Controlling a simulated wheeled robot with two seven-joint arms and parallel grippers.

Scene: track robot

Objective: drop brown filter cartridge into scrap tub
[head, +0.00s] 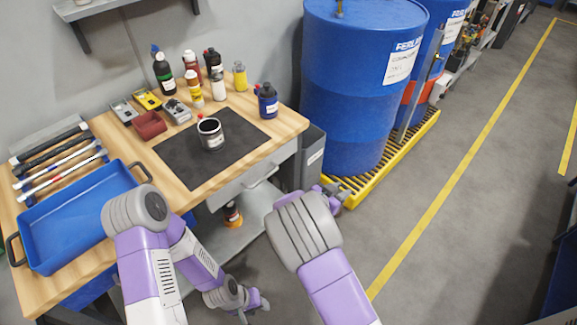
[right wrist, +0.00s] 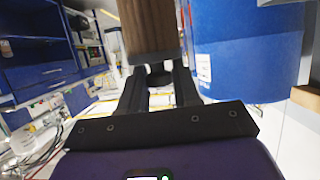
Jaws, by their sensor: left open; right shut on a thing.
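My right gripper (right wrist: 152,78) is shut on the brown filter cartridge (right wrist: 150,28), which stands up from between the fingers in the right wrist view. In the head view my right gripper (head: 334,193) shows only in part beyond my grey wrist, and I cannot make out the cartridge there. A grey tub (head: 311,158) with a white label, which looks like the scrap tub, stands between the bench and the blue drum. Its inside is hidden. The right gripper is near its lower front. My left gripper (head: 254,305) is open and low, in front of the bench.
The wooden bench (head: 290,122) carries a dark mat with a can (head: 210,133), several bottles, small boxes, tools and a blue tray (head: 75,222). A large blue drum (head: 350,90) stands on a yellow grated pallet (head: 400,150).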

